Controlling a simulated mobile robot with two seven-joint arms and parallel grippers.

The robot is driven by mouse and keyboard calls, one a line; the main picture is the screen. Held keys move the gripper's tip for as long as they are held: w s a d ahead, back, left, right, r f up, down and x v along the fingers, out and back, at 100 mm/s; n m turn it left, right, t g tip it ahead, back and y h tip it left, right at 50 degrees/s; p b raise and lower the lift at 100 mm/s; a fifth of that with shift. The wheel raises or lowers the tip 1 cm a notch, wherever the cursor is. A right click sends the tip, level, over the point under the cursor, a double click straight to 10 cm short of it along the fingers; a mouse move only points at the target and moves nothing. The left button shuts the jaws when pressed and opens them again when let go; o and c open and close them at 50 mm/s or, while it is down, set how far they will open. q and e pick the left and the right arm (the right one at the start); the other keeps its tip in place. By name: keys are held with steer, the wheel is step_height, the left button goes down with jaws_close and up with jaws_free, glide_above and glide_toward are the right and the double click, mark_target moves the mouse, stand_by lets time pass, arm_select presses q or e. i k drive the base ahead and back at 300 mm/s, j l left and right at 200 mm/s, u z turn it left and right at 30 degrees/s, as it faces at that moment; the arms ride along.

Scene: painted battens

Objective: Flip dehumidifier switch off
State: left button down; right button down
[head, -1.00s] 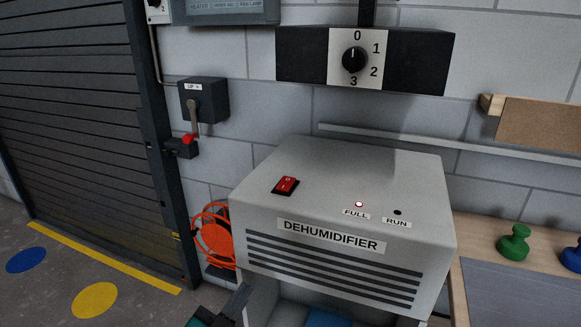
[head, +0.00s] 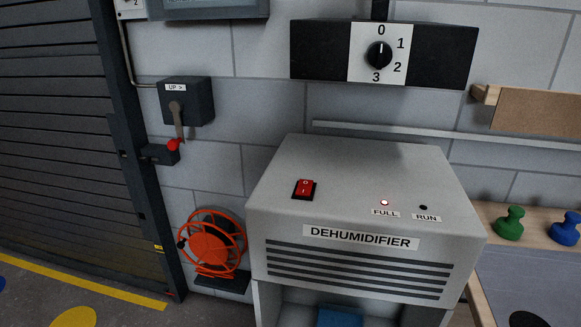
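The dehumidifier (head: 365,185) is a light grey box with a vent grille on its front, standing against the block wall. Its red rocker switch (head: 304,189) sits on the left of the top face, marked 0 at the far end and I at the near end. Which end is pressed in is too small to tell. The RUN lamp (head: 423,208) is dark. Neither of my grippers is in view.
A black box with a rotary knob (head: 379,54) hangs above the dehumidifier. A lever box (head: 187,101) and an orange reel (head: 211,243) are at left, beside the roller shutter (head: 55,130). Green (head: 509,223) and blue (head: 565,229) knobbed pieces stand on the bench at right.

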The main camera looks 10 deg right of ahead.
mark_target(304, 187)
steer(key=i+j, duration=0.1)
steer(key=j, duration=0.3)
steer(key=i+j, duration=0.1)
steer(key=j, duration=0.35)
steer(key=i+j+z, duration=0.1)
steer(key=j, duration=0.3)
steer(key=i+j, duration=0.1)
steer(key=j, duration=0.3)
